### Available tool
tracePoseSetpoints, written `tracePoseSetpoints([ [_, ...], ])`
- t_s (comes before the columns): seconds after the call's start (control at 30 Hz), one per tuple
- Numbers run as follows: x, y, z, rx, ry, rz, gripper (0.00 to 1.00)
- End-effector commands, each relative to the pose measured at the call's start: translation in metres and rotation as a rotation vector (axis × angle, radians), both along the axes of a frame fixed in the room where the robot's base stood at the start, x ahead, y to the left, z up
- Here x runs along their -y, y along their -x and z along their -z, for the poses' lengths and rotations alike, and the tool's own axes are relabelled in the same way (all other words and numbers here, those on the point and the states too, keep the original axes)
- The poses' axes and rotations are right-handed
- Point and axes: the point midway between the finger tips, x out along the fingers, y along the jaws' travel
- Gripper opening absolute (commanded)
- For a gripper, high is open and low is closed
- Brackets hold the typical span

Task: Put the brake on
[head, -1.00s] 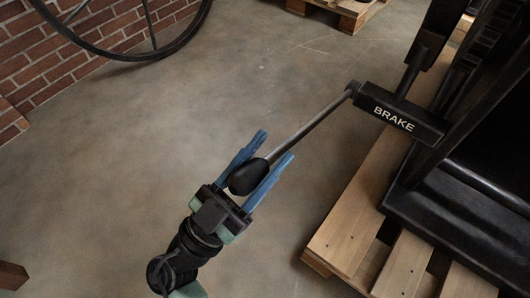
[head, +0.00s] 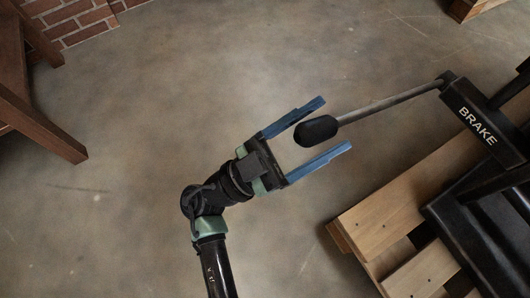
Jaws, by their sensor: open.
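The brake lever is a grey metal rod (head: 385,104) with a black oval knob (head: 316,131) at its free end. The rod runs up and right to a black housing marked BRAKE (head: 478,125). My gripper (head: 337,126) is open, its two blue fingers pointing right and slightly up. In the picture the knob lies between the fingers, nearer the upper one, with a gap to the lower one. I cannot tell whether the fingers are at the knob's height.
The black press base (head: 480,232) stands on a wooden pallet (head: 372,218) at the lower right. A wooden frame (head: 38,124) stands at the upper left by a brick wall (head: 75,22). Bare concrete floor (head: 120,225) lies between them.

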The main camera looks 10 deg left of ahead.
Motion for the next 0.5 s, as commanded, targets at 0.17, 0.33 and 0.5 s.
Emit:
tracePoseSetpoints([
  [0.17, -0.033, 0.016, 0.020, -0.004, 0.002, -0.007, 0.73],
  [0.33, -0.058, 0.030, 0.040, -0.005, 0.002, -0.006, 0.73],
  [0.5, -0.072, 0.039, 0.052, -0.003, -0.001, -0.004, 0.73],
])
